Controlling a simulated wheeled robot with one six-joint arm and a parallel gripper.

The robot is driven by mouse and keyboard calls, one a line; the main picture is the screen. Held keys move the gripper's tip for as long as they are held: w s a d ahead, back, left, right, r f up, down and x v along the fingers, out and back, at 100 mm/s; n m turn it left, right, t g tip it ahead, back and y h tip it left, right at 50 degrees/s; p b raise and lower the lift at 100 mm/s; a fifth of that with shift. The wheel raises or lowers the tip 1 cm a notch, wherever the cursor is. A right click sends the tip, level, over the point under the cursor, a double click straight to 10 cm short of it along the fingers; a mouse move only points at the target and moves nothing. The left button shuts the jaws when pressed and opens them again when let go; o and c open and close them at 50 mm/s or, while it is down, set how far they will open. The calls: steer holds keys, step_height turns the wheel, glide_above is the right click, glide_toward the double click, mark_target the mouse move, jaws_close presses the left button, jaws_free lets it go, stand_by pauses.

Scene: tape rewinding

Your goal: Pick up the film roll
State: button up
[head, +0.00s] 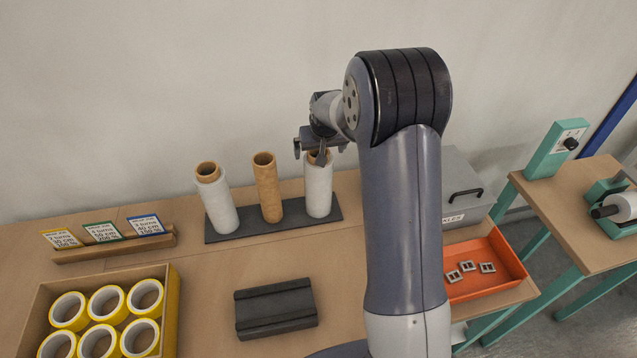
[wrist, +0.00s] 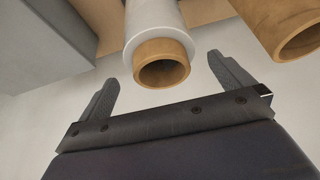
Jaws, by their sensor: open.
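Two white film rolls stand upright on a dark base plate (head: 285,222) at the back of the table, with a bare brown core (head: 267,188) between them. The left film roll (head: 218,203) is clear of my arm. My gripper (head: 314,150) is at the top of the right film roll (head: 318,190). In the wrist view, my gripper (wrist: 165,82) is open, with its two fingers on either side of that roll's brown core end (wrist: 162,68). The fingers look apart from the core; contact is not visible. The bare core (wrist: 290,28) also shows at upper right in the wrist view.
A box of yellow tape rolls (head: 172,300) is at front left. A card holder (head: 115,248) stands behind it. A dark grooved block (head: 276,308) lies mid-table. An orange tray (head: 490,285) with metal buckles and a grey lidded box (head: 465,190) are right of my arm.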

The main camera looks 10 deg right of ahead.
mark_target(318, 183)
steer(key=p+x, duration=0.1)
steer(key=x, duration=0.3)
steer(key=shift+s+a+f+p, duration=0.1)
steer(key=shift+a+f+p, duration=0.1)
steer(key=shift+p, duration=0.1)
steer(key=shift+r, duration=0.1)
steer(key=c, duration=2)
